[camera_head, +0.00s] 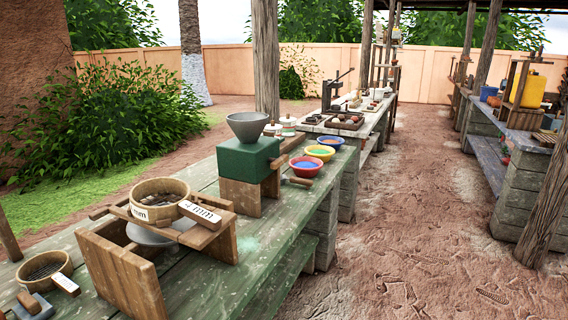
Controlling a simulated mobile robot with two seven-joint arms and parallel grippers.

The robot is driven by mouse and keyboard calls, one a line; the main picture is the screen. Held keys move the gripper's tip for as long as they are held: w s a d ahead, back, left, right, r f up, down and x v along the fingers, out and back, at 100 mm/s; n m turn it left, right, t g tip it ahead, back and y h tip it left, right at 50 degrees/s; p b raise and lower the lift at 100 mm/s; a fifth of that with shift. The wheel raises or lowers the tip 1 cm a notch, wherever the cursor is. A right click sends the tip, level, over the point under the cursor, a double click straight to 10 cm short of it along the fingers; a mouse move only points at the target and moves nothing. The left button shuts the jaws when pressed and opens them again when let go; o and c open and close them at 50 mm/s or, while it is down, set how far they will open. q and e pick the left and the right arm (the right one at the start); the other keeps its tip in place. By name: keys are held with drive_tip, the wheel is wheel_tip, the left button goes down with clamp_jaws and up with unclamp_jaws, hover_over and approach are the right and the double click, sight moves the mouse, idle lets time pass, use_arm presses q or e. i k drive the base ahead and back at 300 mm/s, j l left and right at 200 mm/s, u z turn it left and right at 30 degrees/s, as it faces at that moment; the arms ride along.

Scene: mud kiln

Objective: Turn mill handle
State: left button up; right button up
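The mill stands on the long green wooden table (265,235). It has a green box body (245,160), a grey funnel hopper (248,127) on top and a wooden base. What looks like the mill handle (298,181), a small wooden grip, shows low at the mill's right side, near the table's right edge. How it joins the mill is too small to tell. Neither of my grippers is in view.
A wooden stand (125,275) with sieves (160,190) and a metal bowl is nearer on the table. Red (305,167), yellow (320,153) and blue (331,142) bowls stand beyond the handle. The dirt floor (410,250) right of the table is clear.

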sight(275, 163)
drive_tip(key=i+l+u, duration=0.1)
drive_tip(key=l, duration=0.3)
drive_tip(key=i+l, duration=0.2)
drive_tip(key=l, duration=0.2)
drive_tip(key=i+l+u, duration=0.15)
drive_tip(key=l, duration=0.25)
drive_tip(key=i+l, duration=0.15)
drive_tip(key=l, duration=0.25)
drive_tip(key=i+l+u, duration=0.15)
drive_tip(key=l, duration=0.3)
drive_tip(key=i+l+u, duration=0.1)
drive_tip(key=l, duration=0.3)
drive_tip(key=i+l, duration=0.1)
drive_tip(key=l, duration=0.35)
drive_tip(key=u, duration=0.05)
